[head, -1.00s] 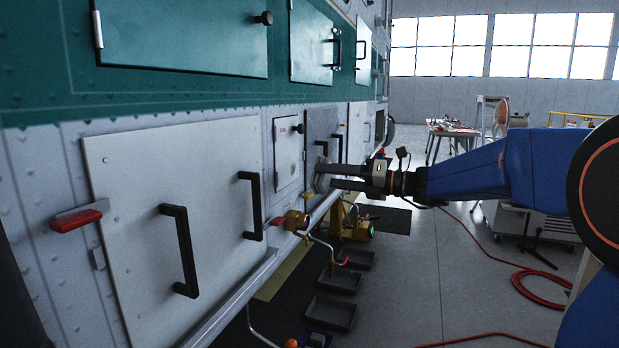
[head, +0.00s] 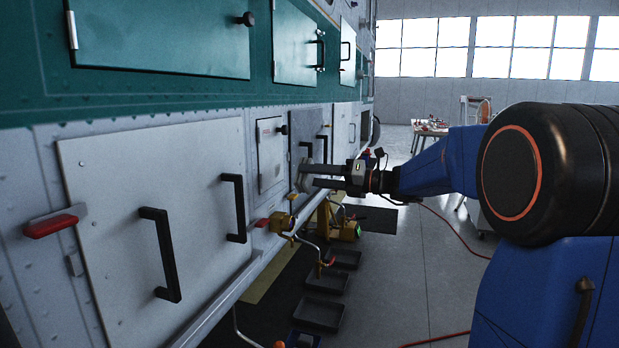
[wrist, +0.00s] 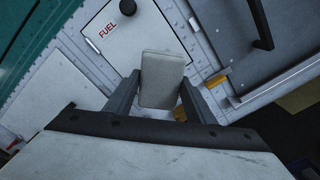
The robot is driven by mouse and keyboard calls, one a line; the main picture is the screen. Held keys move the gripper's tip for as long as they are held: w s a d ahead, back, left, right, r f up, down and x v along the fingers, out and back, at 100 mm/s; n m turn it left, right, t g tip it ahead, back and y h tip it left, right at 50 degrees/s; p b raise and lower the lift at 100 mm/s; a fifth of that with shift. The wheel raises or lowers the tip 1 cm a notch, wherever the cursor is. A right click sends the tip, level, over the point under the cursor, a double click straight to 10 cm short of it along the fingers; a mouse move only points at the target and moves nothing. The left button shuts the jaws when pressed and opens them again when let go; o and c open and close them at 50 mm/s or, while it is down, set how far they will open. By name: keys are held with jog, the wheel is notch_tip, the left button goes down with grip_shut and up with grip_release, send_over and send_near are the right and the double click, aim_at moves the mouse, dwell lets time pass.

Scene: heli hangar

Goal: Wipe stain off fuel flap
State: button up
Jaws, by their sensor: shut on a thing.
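The fuel flap is a pale grey hatch (head: 271,155) on the aircraft's side, left of my gripper in the head view. In the wrist view the flap (wrist: 118,32) shows a red FUEL label and a black knob. My gripper (head: 306,176) is shut on a light grey wiping pad (wrist: 162,78), which sits between the two fingers (wrist: 160,98). The pad covers part of the flap's lower right area in the wrist view. I cannot tell whether it touches the surface. No stain can be made out.
A dark grey panel with black handles (head: 310,135) lies just beyond the flap. A large pale panel (head: 150,210) with black handles is nearer. Yellow fittings (head: 281,222) stick out below the flap. Dark trays (head: 318,313) lie on the floor; open floor is to the right.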

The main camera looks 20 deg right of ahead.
aim_at(275, 172)
jog(key=shift+x, duration=2.75)
jog(key=shift+x, duration=1)
jog(key=shift+w+d, duration=1.2)
jog(key=shift+w, duration=0.45)
jog(key=shift+s+a, duration=1.4)
jog(key=shift+s, duration=0.15)
